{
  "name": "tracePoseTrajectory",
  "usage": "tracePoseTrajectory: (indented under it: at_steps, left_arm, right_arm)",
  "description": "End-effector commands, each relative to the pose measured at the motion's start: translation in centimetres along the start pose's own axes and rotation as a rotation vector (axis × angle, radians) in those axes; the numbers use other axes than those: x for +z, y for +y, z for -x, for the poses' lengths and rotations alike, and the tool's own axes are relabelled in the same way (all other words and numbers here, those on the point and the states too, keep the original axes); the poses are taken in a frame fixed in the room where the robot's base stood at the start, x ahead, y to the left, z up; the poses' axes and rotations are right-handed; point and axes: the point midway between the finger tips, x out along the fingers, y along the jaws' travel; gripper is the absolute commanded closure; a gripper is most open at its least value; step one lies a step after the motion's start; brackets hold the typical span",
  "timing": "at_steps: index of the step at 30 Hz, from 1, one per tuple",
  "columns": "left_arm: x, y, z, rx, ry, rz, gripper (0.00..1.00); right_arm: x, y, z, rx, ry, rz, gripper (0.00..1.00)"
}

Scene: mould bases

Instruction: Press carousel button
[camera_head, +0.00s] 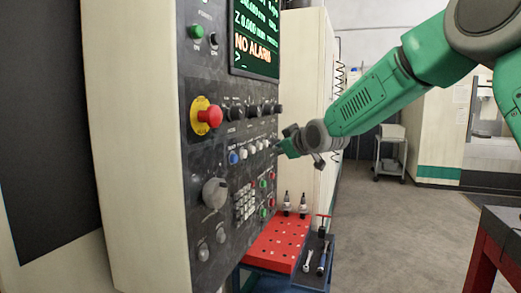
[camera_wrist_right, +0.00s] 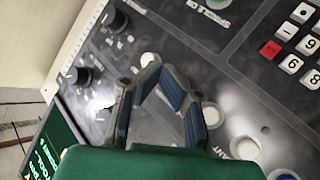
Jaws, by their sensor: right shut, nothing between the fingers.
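My right gripper (camera_head: 281,148) is shut and empty, close in front of the control panel (camera_head: 222,110) at the right end of a row of round buttons. The wrist view shows its two fingers (camera_wrist_right: 158,76) drawn together near a white button (camera_wrist_right: 149,60). Another white button (camera_wrist_right: 212,115) lies to the right of the fingers. I cannot tell whether the fingertips touch the panel. In the head view the row has a blue button (camera_head: 233,158) and white buttons (camera_head: 243,154). I cannot read which one is the carousel button. My left gripper is not in view.
A red emergency stop (camera_head: 210,117) and black knobs (camera_head: 253,111) sit above the row. A keypad (camera_head: 245,203) lies below it. The screen (camera_head: 254,38) reads "NO ALARM". A red tool rack (camera_head: 276,243) stands below the panel.

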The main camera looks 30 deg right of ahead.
Motion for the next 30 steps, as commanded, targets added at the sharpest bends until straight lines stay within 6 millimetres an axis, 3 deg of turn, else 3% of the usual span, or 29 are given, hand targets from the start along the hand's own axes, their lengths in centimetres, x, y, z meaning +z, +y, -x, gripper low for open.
tracePoseTrajectory:
  at_steps: [10, 30]
  left_arm:
    - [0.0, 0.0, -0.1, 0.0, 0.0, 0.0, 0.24]
    - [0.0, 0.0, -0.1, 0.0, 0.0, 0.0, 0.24]
  right_arm:
    - [1.5, 1.5, 2.0, 0.0, 0.001, -0.002, 1.0]
    - [1.5, 1.5, 2.1, 0.0, 0.001, 0.0, 1.0]
